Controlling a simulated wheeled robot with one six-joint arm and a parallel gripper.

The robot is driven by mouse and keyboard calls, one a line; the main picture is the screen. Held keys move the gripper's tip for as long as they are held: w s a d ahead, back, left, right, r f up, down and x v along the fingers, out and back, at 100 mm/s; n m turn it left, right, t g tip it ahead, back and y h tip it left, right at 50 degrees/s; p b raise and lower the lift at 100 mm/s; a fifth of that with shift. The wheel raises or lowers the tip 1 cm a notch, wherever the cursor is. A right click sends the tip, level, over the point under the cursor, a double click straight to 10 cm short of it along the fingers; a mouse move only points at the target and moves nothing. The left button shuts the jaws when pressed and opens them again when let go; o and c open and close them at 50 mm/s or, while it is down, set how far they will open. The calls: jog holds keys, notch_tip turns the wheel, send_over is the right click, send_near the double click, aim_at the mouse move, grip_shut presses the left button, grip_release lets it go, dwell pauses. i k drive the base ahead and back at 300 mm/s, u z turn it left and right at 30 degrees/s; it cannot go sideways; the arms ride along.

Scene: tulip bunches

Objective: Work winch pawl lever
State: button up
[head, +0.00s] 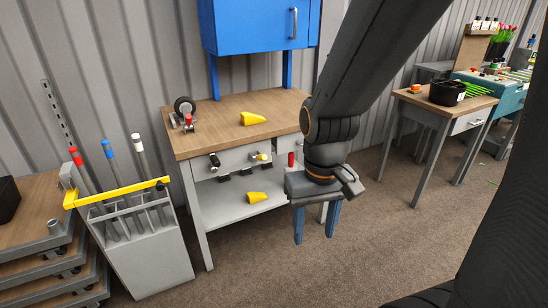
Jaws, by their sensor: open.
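A small device with a black wheel (185,105) and a red-tipped part (188,119) stands at the back left of the wooden-topped workbench (225,108). It may be the winch, but I cannot make out which part is the pawl lever. Dark fittings line the bench front, with a black one (215,161), a yellow knob (262,157) and a red handle (291,159). My gripper (316,232) hangs in front of the bench's right end, pointing down. Its two blue fingers are apart with nothing between them. My arm hides the bench's right end.
Yellow pieces lie on the bench top (253,119) and lower shelf (257,198). A grey rack (150,262) with long-handled tools stands left of the bench. A blue cabinet (262,27) hangs above. Another table (420,103) stands at right. Floor in front is clear.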

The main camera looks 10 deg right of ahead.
aim_at(261, 156)
jog(key=z, duration=2.2)
jog(key=i, duration=0.7)
jog(key=u, duration=2.65)
